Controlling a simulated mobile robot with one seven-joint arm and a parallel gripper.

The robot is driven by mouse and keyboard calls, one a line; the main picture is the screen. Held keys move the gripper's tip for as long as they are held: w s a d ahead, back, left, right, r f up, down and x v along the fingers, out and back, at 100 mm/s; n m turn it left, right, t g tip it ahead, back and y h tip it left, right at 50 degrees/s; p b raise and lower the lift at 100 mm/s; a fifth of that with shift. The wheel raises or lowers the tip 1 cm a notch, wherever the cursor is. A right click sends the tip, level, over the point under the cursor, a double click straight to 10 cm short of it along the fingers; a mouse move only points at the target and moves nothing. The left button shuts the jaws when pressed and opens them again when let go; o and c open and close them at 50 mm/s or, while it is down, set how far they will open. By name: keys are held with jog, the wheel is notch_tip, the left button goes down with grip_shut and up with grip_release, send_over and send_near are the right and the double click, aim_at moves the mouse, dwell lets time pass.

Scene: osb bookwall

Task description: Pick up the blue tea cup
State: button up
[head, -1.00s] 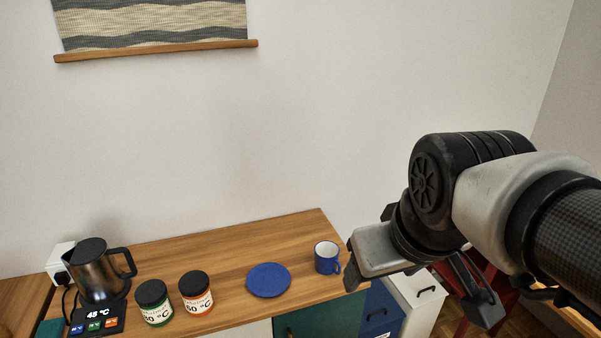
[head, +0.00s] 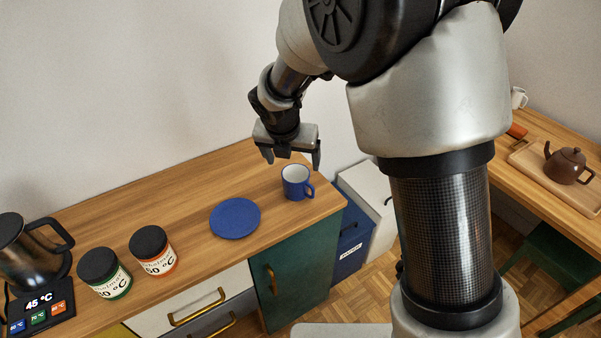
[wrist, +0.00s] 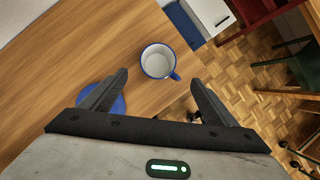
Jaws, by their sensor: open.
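The blue tea cup (head: 296,184) stands upright near the right end of the wooden counter, with a white inside and its handle toward the right. In the wrist view the cup (wrist: 158,63) is seen from above, ahead of and roughly between the fingers, its handle toward the lower right. My gripper (head: 292,160) is open and empty. In the head view it appears just above and behind the cup, pointing down. In the wrist view the fingers of my gripper (wrist: 158,82) are spread apart, and neither touches the cup.
A blue saucer (head: 235,218) lies left of the cup. Two black-lidded jars (head: 153,250) (head: 104,274) and a kettle (head: 32,250) stand farther left. The counter's right edge is close to the cup. A brown teapot (head: 567,165) sits on another table at right.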

send_near(297, 180)
jog(key=shift+s+d+f, duration=0.2)
jog(key=shift+d+f, duration=0.05)
jog(key=shift+f, duration=0.2)
jog(key=shift+s+d+f, duration=0.2)
jog(key=shift+f, duration=0.3)
jog(key=shift+a+x, duration=0.1)
jog(key=shift+x, duration=1.3)
jog(key=shift+a+x, duration=0.15)
jog(key=shift+x, duration=1.2)
jog(key=shift+r, duration=0.1)
jog(key=c, duration=1.2)
